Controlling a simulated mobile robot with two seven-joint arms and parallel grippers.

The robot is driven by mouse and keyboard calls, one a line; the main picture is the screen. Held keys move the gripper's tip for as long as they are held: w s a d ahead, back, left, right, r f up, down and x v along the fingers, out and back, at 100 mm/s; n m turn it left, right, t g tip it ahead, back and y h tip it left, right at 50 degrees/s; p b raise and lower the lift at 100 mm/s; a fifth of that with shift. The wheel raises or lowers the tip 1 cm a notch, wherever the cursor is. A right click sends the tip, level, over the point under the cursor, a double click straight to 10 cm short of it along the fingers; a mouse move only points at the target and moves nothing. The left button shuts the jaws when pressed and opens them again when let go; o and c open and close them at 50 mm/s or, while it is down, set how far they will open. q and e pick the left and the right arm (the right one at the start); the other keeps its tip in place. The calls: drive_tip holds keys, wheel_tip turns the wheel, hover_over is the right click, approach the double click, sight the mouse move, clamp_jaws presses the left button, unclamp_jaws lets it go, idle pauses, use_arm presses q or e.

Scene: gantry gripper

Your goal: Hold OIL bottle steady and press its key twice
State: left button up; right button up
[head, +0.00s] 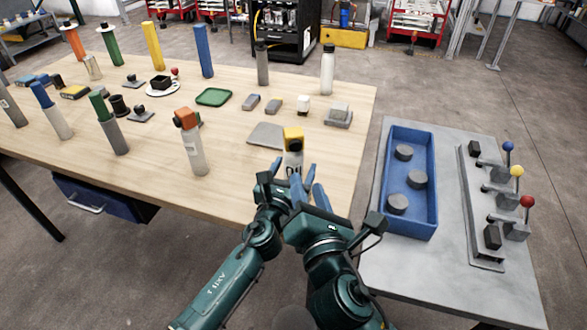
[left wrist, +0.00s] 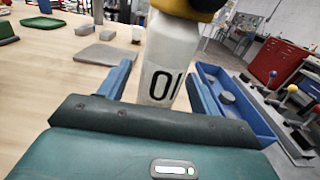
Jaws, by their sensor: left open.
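The OIL bottle (head: 293,160) is white with a yellow and black top and stands upright near the table's front right edge. It fills the middle of the left wrist view (left wrist: 170,60), where the dark letters "OI" show and its top is cut off. My left gripper (head: 291,174) is open, with its blue fingers on either side of the bottle's lower body; contact cannot be made out. My right gripper (head: 307,192) is just below and to the right, close to the left one. Its fingers look apart and empty. The grippers hide the bottle's base.
A similar orange-topped bottle (head: 193,145) stands to the left. A grey plate (head: 267,134) lies behind the OIL bottle. On the right, a grey bench (head: 385,262) holds a blue tray (head: 432,190) and a panel with coloured levers (head: 478,235). More bottles stand farther back.

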use_arm(q)
drive_tip(key=shift+w, duration=0.1)
drive_tip(key=shift+c, duration=0.4)
drive_tip(key=c, duration=1.1)
use_arm(e)
drive_tip(key=shift+c, duration=0.2)
use_arm(q)
drive_tip(key=shift+c, duration=0.2)
use_arm(e)
clamp_jaws()
idle(0.4)
